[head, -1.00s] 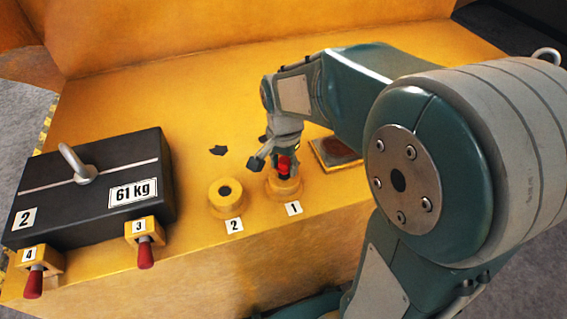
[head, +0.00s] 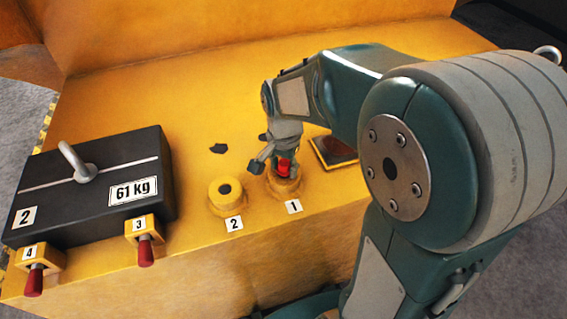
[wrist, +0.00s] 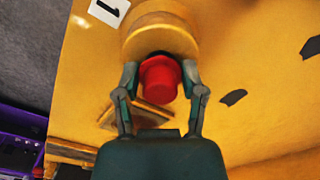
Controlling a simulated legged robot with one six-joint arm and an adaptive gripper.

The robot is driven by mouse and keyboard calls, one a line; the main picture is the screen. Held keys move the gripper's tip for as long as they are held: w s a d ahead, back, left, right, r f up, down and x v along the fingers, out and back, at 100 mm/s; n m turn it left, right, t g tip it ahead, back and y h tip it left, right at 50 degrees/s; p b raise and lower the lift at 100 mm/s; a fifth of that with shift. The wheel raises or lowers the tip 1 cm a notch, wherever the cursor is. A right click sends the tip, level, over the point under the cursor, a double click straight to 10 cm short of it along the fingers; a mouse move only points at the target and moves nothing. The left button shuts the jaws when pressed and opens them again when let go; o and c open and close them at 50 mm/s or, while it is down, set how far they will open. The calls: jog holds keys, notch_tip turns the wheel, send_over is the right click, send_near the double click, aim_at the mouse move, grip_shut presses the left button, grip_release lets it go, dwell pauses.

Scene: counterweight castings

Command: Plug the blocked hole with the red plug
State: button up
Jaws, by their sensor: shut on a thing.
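A red plug (head: 286,167) is held by my gripper (head: 277,168) directly above the yellow boss labelled 1 (head: 284,187). In the wrist view the red plug (wrist: 159,79) sits between both fingers of my gripper (wrist: 160,84), which are shut on it. The boss labelled 1 (wrist: 158,40) is just beyond the plug there. Its hole is mostly hidden, so I cannot tell whether the plug has entered it. The boss labelled 2 (head: 226,196) stands to the left with a dark, open-looking hole.
A black block (head: 92,185) marked 61 kg lies at left, with a metal handle. Red-handled pins sit in brackets labelled 3 (head: 146,236) and 4 (head: 36,266). A dark reddish square plate (head: 334,152) lies right of boss 1. The yellow surface behind the bosses is mostly clear.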

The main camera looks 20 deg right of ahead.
jog(key=shift+f, duration=0.35)
jog(key=shift+r, duration=0.2)
jog(key=shift+r, duration=0.85)
jog(key=shift+f, duration=1.05)
dwell(1.0)
jog(key=shift+r, duration=0.1)
jog(key=shift+r, duration=0.9)
dwell(0.4)
jog(key=shift+f, duration=1)
dwell(0.7)
jog(key=shift+r, duration=0.2)
